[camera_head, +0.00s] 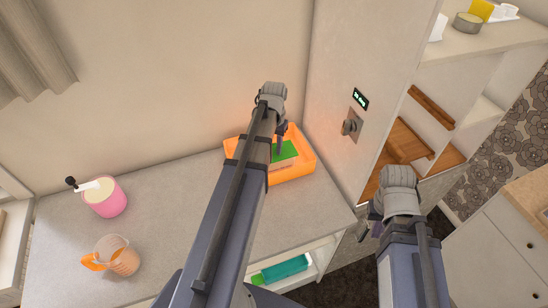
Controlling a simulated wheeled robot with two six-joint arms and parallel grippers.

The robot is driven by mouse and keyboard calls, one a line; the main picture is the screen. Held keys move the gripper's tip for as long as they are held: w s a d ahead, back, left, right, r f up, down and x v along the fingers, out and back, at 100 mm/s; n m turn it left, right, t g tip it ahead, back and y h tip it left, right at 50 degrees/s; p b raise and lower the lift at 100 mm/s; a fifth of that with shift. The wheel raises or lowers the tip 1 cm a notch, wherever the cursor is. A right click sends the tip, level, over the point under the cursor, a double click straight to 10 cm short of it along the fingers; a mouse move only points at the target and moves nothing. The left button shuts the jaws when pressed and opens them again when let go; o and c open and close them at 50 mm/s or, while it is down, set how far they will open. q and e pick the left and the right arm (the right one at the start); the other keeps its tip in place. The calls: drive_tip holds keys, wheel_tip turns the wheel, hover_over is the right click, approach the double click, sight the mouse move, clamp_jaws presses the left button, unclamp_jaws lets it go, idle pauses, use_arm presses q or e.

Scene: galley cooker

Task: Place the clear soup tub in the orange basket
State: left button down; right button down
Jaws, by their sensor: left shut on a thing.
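The orange basket (302,176) stands on the counter against the back wall, partly covered by my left arm. My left gripper (279,138) points down over it, its fingertips mostly hidden by the arm. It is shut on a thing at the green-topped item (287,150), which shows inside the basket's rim. The arm hides much of this item. I cannot tell for sure that it is the clear soup tub, or whether it rests on the basket floor. My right gripper (378,222) is at the lower right, away from the basket; its jaw opening cannot be made out.
A pink tub (106,200) with a white-handled utensil and a clear jug (122,258) with an orange handle stand on the counter (165,215) at left. Teal and green items (283,268) lie on a shelf below. A tall cabinet (345,60) borders the basket's right side.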

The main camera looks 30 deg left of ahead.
sight(274, 153)
use_arm(q)
drive_tip(key=shift+f+b, duration=1.85)
drive_tip(key=shift+f, duration=0.15)
drive_tip(key=c, duration=0.6)
unclamp_jaws()
drive_tip(key=shift+r, duration=0.2)
wheel_tip(274, 153, up, 12)
drive_tip(key=p, duration=1.2)
